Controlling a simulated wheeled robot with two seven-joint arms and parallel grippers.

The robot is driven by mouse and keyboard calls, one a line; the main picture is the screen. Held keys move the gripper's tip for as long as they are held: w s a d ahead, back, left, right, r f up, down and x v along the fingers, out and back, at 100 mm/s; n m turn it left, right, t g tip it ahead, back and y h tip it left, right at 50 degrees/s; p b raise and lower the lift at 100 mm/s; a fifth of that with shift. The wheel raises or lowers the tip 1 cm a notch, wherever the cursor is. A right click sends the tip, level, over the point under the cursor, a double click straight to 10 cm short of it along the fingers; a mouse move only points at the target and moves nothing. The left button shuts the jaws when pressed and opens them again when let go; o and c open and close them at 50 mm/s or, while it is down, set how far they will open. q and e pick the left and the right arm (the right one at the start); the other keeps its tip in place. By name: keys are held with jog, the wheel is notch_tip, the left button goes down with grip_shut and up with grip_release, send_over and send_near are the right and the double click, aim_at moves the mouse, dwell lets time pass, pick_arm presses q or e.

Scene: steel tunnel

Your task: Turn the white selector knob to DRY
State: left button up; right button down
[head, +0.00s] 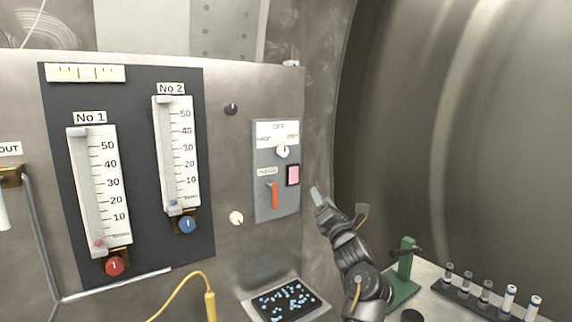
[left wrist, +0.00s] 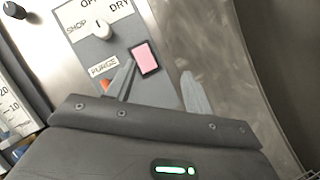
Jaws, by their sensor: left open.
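The white selector knob (head: 282,151) sits on the grey switch panel (head: 262,208) on the steel wall. It also shows in the left wrist view (left wrist: 102,29), below the labels SHOP, OFF and DRY. Its mark seems to point up toward OFF; DRY is to its upper right. My left gripper (head: 318,194) is in front of the wall, to the right of and below the knob, apart from it. In the left wrist view its two fingers (left wrist: 158,88) are spread with nothing between them. My right gripper is not in view.
A pink square (head: 293,175) and an orange lever (head: 274,194) under a PURGE label are below the knob. A dark knob (head: 231,109) and a cream knob (head: 236,218) are left of the panel. A green stand (head: 404,270) and vial rack (head: 470,296) are at lower right.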

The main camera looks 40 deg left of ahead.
aim_at(285, 154)
pick_arm(q)
jog(key=s+a+r+n+g+y, duration=0.2)
jog(key=s+a+r+n+g, duration=0.1)
jog(key=s+r+n+g, duration=0.4)
jog(key=w+a+r+p, duration=0.1)
jog(key=a, duration=0.1)
jog(key=w+a+r+n+t+p, duration=0.1)
jog(key=w+a+r, duration=0.1)
jog(key=a, duration=0.1)
jog(key=w+a+r+t+p, duration=0.1)
jog(key=a+p, duration=0.1)
jog(key=a, duration=0.1)
jog(key=shift+w+r, duration=0.3)
jog(key=shift+w+a+r, duration=0.1)
jog(key=shift+w+a, duration=0.15)
jog(key=shift+a, duration=0.35)
jog(key=shift+t, duration=0.4)
jog(key=c, duration=1)
